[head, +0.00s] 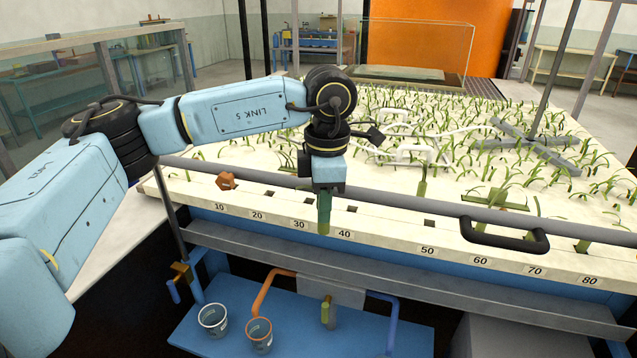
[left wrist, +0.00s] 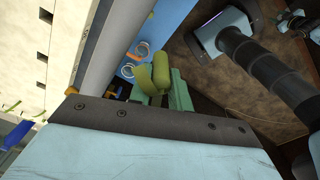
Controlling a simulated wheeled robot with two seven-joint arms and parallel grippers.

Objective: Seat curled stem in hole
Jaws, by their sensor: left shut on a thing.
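My left gripper (head: 323,212) hangs pointing down over the front edge of the planted bed, near the 30 and 40 marks. It is shut on the curled stem, a green cylinder (left wrist: 160,70) between the green fingers in the left wrist view. A lighter curled part shows beside it. In the head view the stem's lower end (head: 323,229) shows below the fingers, in front of the numbered strip. Dark square holes run along the cream strip, one (head: 352,209) just right of the gripper and another (head: 430,223) farther right. My right gripper is not in view.
A grey rail (head: 390,204) crosses the bed's front, with a black handle (head: 505,236) at right. A brown knob (head: 226,181) stands at left. Thin green plants and a grey cross bar (head: 535,146) fill the bed. Two cups (head: 213,320) stand on the blue shelf (head: 370,335) below.

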